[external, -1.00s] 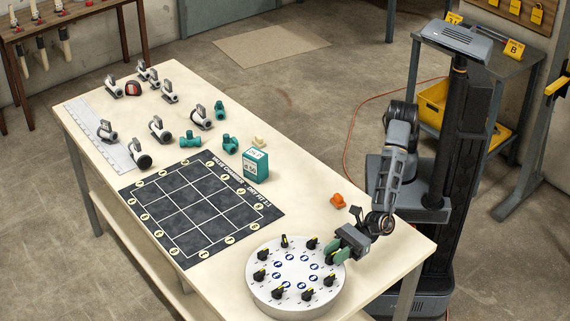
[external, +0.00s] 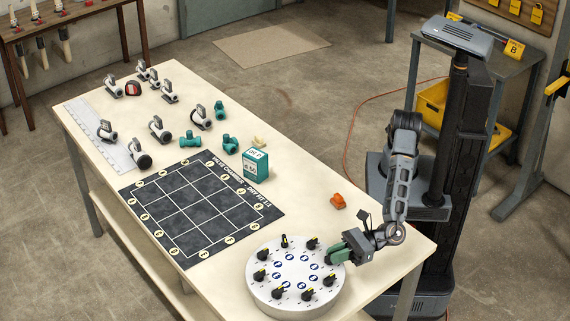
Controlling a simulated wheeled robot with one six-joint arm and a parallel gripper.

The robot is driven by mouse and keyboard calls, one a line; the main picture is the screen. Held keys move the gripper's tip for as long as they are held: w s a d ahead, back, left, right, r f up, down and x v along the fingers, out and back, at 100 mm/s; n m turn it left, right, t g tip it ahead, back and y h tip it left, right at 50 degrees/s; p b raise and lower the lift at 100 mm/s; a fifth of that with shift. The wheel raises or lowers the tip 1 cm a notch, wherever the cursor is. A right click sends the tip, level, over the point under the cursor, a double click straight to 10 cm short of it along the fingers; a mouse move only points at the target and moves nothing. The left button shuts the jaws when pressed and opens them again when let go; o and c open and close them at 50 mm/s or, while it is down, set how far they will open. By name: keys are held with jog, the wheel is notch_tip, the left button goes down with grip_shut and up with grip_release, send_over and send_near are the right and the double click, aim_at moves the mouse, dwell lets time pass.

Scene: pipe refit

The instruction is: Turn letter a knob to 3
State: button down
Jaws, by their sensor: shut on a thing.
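A round white dial plate (external: 297,277) lies at the near end of the table, with a ring of black knobs with yellow marks. The letters beside the knobs are too small to read. My gripper (external: 333,257) reaches in from the right at the plate's right edge. Its green fingers are shut on a knob there, and they hide that knob and its pointer. Other knobs stand free, such as one at the back (external: 284,241) and one at the front (external: 307,294).
An orange part (external: 338,201) lies on the table behind my gripper. A black grid mat (external: 200,208) lies left of the plate. A teal box (external: 255,167) and several grey and teal pipe fittings stand farther back. The table's right front corner is clear.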

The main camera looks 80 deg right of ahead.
jog(key=m+h, duration=0.2)
jog(key=h, duration=0.1)
jog(key=m+t+h+p, duration=0.1)
jog(key=m+h, duration=0.1)
jog(key=a+m+t+h, duration=0.1)
jog(key=h, duration=0.2)
jog(key=shift+s+m+h, duration=0.1)
jog(key=shift+m+h, duration=0.2)
jog(key=shift+m, duration=0.1)
jog(key=shift+m+h, duration=0.3)
jog(key=shift+h, duration=0.2)
jog(key=c, duration=1.2)
grip_release()
jog(key=shift+o, duration=0.2)
jog(key=s, duration=1.3)
jog(key=shift+s+a, duration=0.25)
jog(key=shift+s, duration=0.15)
jog(key=shift+o, duration=0.3)
